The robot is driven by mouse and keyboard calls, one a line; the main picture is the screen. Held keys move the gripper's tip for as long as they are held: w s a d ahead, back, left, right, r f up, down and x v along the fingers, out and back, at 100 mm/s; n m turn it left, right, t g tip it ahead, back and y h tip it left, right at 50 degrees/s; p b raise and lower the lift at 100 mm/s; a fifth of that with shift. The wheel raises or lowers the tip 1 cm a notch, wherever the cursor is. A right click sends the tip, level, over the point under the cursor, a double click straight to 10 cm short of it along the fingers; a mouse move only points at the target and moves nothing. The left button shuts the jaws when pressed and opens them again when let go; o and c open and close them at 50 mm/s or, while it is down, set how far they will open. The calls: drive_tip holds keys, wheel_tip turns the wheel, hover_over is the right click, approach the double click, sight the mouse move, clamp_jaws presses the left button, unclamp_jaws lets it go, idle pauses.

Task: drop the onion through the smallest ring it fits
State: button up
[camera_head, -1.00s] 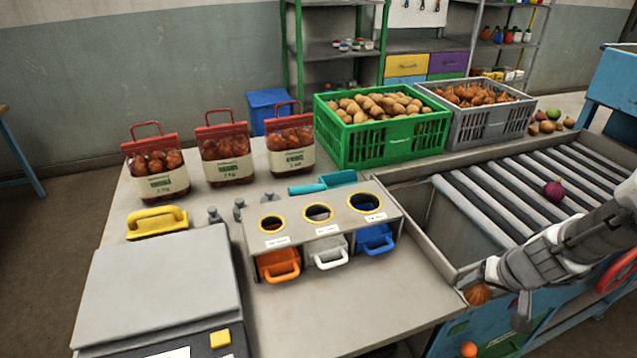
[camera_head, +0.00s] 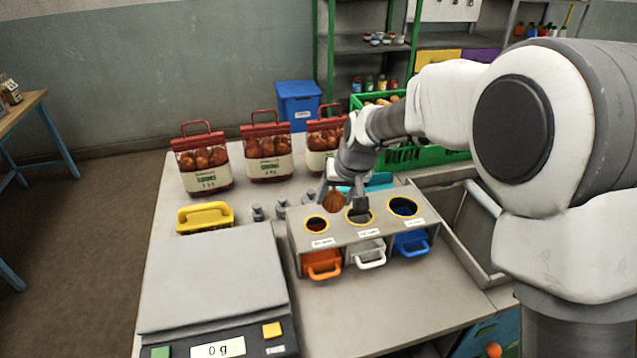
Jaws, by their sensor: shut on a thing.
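My gripper (camera_head: 345,203) is shut on a brown onion (camera_head: 333,200). It holds the onion just above the sizing box (camera_head: 341,237), between the left ring and the middle ring. The box top has three yellow-rimmed rings, growing from left to right: the left ring (camera_head: 316,224), the middle ring (camera_head: 361,216) and the right ring (camera_head: 404,207). A gripper finger partly covers the middle ring. Below the rings sit an orange drawer (camera_head: 322,264), a white drawer (camera_head: 369,254) and a blue drawer (camera_head: 411,242).
A scale (camera_head: 213,285) reading 0 g stands at front left. A yellow-handled object (camera_head: 205,216) and small weights (camera_head: 258,212) lie behind it. Red-topped onion bags (camera_head: 203,160) stand at the back.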

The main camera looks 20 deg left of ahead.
drive_tip(key=shift+s+a+f+b, duration=0.2)
drive_tip(key=shift+a+f+b, duration=0.45)
drive_tip(key=shift+f, duration=0.25)
drive_tip(key=shift+s+a+f+b, duration=0.2)
drive_tip(key=shift+a+f+b, duration=0.45)
drive_tip(key=shift+f, duration=0.25)
drive_tip(key=shift+s+a+f+b, duration=0.2)
drive_tip(key=shift+a+f+b, duration=0.45)
drive_tip(key=shift+f, duration=0.25)
drive_tip(key=shift+d, duration=0.1)
drive_tip(key=o, duration=1.5)
drive_tip(key=shift+c, duration=0.2)
drive_tip(key=shift+r, duration=0.1)
drive_tip(key=v, duration=1.7)
drive_tip(key=shift+r, duration=0.1)
